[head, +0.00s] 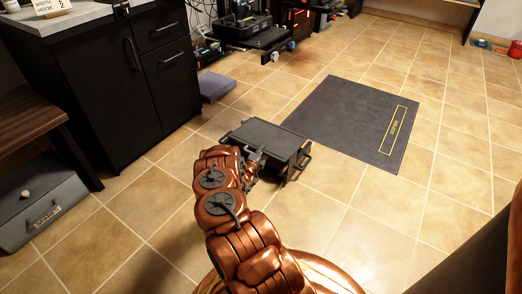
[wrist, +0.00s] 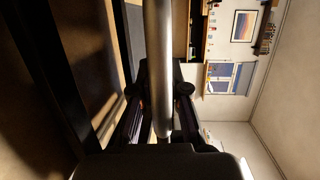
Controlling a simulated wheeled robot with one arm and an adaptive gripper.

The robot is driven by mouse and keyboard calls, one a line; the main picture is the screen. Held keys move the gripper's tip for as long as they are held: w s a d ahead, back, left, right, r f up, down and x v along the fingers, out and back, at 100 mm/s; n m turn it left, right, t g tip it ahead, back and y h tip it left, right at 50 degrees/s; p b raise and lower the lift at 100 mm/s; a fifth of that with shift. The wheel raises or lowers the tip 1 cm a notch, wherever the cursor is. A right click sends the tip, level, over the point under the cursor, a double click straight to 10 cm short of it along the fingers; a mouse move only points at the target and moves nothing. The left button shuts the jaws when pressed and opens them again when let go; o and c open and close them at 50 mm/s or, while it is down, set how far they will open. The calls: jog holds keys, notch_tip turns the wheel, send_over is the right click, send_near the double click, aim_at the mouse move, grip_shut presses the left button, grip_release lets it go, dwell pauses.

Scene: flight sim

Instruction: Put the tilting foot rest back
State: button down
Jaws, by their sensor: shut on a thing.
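The tilting foot rest (head: 268,137) is a black, flat-topped stand with a dark frame. In the head view it is at the centre, just short of the dark mat, and I cannot tell whether its feet touch the floor. My gripper (head: 254,160) is at its near side, at the end of my copper arm. In the wrist view a grey metal bar (wrist: 158,60) runs between the fingers of my gripper (wrist: 163,112), which are shut on it. My arm hides part of the foot rest's near left side.
A dark floor mat (head: 345,115) with a yellow-outlined label lies beyond the foot rest. A black cabinet (head: 105,85) stands left, with a purple-grey block (head: 215,87) beside it. A grey case (head: 42,210) sits at far left. Tiled floor (head: 440,195) is clear at right.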

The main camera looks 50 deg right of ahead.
jog(key=shift+d+f+b, duration=0.1)
jog(key=shift+f+b, duration=0.3)
jog(key=shift+f, duration=0.25)
jog(key=c, duration=1.2)
grip_release()
jog(key=shift+f, duration=0.2)
jog(key=shift+r, duration=0.1)
